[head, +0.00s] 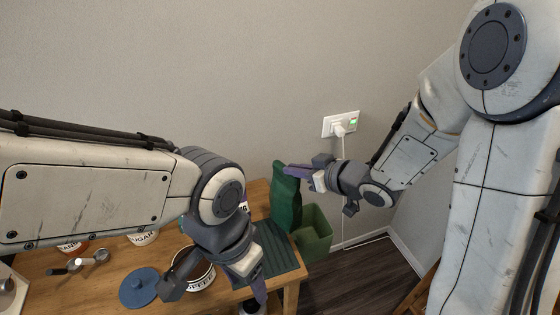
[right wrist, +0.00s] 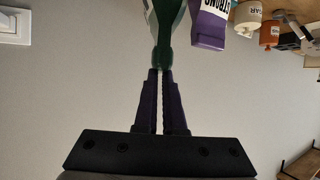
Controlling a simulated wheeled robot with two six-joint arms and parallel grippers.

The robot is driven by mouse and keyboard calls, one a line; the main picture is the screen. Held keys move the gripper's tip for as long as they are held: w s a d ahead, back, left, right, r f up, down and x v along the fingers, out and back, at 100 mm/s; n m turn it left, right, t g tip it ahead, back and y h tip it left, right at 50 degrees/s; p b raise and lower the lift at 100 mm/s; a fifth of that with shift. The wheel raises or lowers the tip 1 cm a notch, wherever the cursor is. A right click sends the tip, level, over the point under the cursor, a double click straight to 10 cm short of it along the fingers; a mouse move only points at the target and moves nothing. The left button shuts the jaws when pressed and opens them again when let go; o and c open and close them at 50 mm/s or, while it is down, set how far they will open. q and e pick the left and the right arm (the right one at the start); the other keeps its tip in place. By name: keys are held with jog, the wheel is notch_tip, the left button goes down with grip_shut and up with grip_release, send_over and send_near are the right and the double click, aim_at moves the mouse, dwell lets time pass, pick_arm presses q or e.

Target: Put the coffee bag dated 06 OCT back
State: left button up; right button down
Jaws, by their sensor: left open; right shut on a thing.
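A dark green coffee bag (head: 286,205) hangs upright at the right edge of the table. My right gripper (head: 290,170) is shut on its top. In the right wrist view the bag's pinched green top (right wrist: 163,50) sits between the fingers. No date is readable on it. My left gripper (head: 215,288) is open, low over the table in front of the open COFFEE canister (head: 207,279), partly covering it. A purple bag with a STRONG label (right wrist: 208,25) shows beside the green bag in the right wrist view; my left arm mostly hides that spot in the head view.
A dark green ribbed mat (head: 280,258) lies on the wooden table (head: 40,262). A green bin (head: 316,228) stands just past its right edge. A blue lid (head: 140,287), metal scoops (head: 80,262) and a SUGAR canister (head: 143,239) are to the left. A plugged wall socket (head: 341,124) is behind.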

aim_at(280, 166)
jog(key=x, duration=0.5)
jog(key=d+x, duration=0.1)
jog(key=x, duration=0.1)
jog(key=shift+w+a+f, duration=0.2)
jog(key=shift+w+f, duration=0.2)
jog(key=shift+w, duration=0.1)
jog(key=shift+f+p, duration=0.45)
jog(key=shift+f, duration=1.5)
jog(key=c, duration=1)
grip_release()
jog(key=shift+d, duration=0.1)
jog(key=shift+s, duration=0.1)
